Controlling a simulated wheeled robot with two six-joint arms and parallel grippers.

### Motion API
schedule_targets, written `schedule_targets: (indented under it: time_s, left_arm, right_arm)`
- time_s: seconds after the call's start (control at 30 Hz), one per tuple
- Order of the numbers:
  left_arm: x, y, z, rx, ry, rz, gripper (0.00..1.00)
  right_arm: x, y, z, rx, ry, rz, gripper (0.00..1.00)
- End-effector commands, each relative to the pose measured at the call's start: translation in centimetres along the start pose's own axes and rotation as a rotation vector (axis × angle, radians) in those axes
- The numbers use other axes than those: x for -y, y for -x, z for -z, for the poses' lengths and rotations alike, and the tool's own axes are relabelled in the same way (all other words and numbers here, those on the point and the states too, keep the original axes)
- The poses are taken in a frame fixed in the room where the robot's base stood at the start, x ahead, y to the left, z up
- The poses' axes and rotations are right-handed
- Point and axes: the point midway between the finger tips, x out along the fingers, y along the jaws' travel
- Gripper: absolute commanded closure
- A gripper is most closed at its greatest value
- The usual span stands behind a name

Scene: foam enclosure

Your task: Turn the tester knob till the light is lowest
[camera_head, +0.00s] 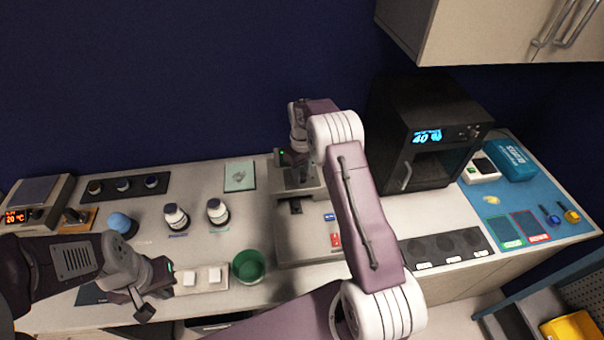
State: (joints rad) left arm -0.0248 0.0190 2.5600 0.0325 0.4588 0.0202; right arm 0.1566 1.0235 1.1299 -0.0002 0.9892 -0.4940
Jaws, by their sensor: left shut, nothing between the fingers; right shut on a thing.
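A pale grey device (285,245), which I take to be the tester, stands mid-counter with a small green light (281,153) on its upright rear part. A blue and a red marking show on its flat base. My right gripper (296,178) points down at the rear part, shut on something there. My forearm and wrist cover much of this spot, so the knob itself is not clearly visible and its angle cannot be read. My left gripper (155,292) is shut and empty over the front left of the counter, beside a white block holder.
A green bowl (248,266) and two white-capped bottles (176,217) stand left of the device. A black oven-like box (424,140) with a blue display stands at back right, near a blue mat (545,205). A cabinet (500,30) overhangs the right side.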

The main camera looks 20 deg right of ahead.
Motion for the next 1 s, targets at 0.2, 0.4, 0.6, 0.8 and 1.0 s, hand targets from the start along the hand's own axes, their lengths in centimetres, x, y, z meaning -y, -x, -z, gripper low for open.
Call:
schedule_targets:
  time_s: [0.2,0.4,0.6,0.8,1.0]
  left_arm:
    - [0.0,-0.09,-0.01,0.0,0.0,0.0,1.0]
    - [0.0,-0.1,-0.01,0.0,0.0,0.0,1.0]
    - [0.0,-0.1,-0.01,0.0,0.0,0.0,1.0]
    - [0.0,-0.09,-0.01,0.0,0.0,0.0,1.0]
    - [0.0,-0.1,-0.01,0.0,0.0,0.0,1.0]
  right_arm:
    - [-0.08,0.15,0.16,-0.006,0.055,-0.003,1.0]
    - [-0.08,0.16,0.18,-0.006,0.071,-0.003,1.0]
    - [-0.08,0.17,0.19,-0.007,0.071,-0.003,1.0]
    - [-0.07,0.16,0.17,-0.006,0.071,-0.003,0.44]
    - [-0.04,0.08,0.09,-0.003,0.071,-0.002,0.44]
